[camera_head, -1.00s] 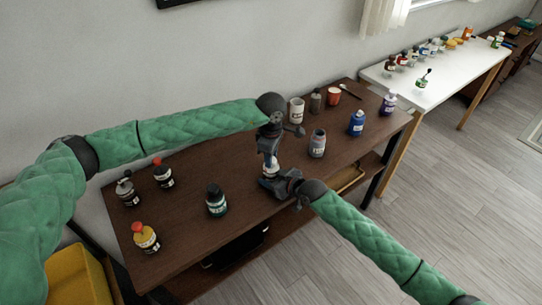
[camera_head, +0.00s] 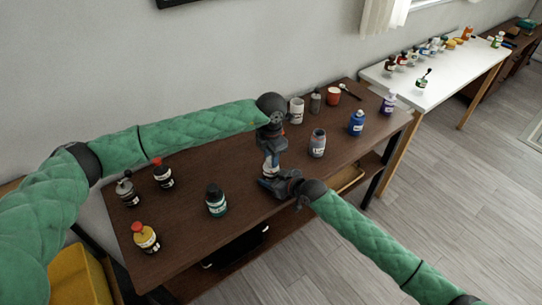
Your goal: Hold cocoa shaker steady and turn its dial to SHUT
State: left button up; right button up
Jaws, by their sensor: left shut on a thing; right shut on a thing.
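The cocoa shaker (camera_head: 270,166) stands near the front edge of the brown table, small and mostly hidden between my two grippers. A white part of its body with a label shows. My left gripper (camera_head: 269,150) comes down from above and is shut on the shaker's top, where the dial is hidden. My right gripper (camera_head: 268,181) comes from the front right and is shut on the shaker's lower body. The dial's setting cannot be read.
On the brown table (camera_head: 180,235), a green bottle (camera_head: 216,202), a yellow bottle (camera_head: 145,239) and two dark bottles stand left. A grey jar (camera_head: 317,144), a blue bottle (camera_head: 356,124), a white cup (camera_head: 296,111) and a red cup (camera_head: 333,97) stand right.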

pick_arm(q)
jog(key=n, duration=0.6)
pick_arm(e)
jog(key=shift+s+a, duration=0.1)
pick_arm(q)
jog(key=shift+r+n, duration=0.1)
jog(key=shift+n, duration=0.2)
dwell(0.3)
jog(key=o, duration=1)
notch_tip(320, 180, up, 12)
jog(key=shift+f, duration=0.1)
